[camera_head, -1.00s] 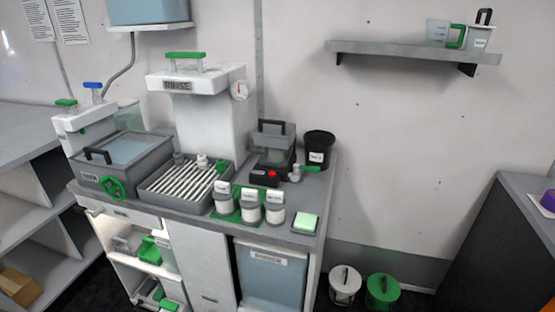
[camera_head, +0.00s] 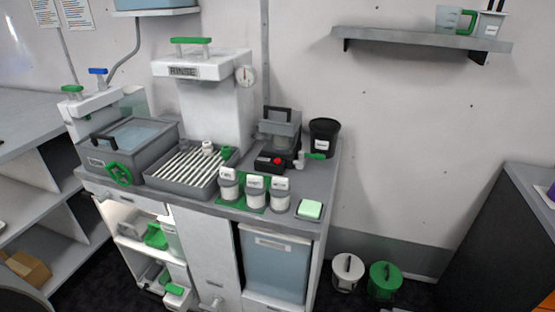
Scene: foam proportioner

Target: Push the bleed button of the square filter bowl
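A grey square unit (camera_head: 279,127) with a black handle on top stands at the back right of the counter. It looks like the square filter bowl, but its label is not readable. I cannot tell whether this is the bleed button. A small white fitting with a green lever (camera_head: 315,156) sits at its right side. Neither of my grippers is in view, and nothing touches the unit.
Several white-lidded jars (camera_head: 255,193) stand on a green mat in front of the unit. A green-topped pad (camera_head: 310,209) lies at the counter's front right corner. A black bucket (camera_head: 323,135) is behind right. A slatted tray (camera_head: 180,175) and RINSE station (camera_head: 200,95) are left.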

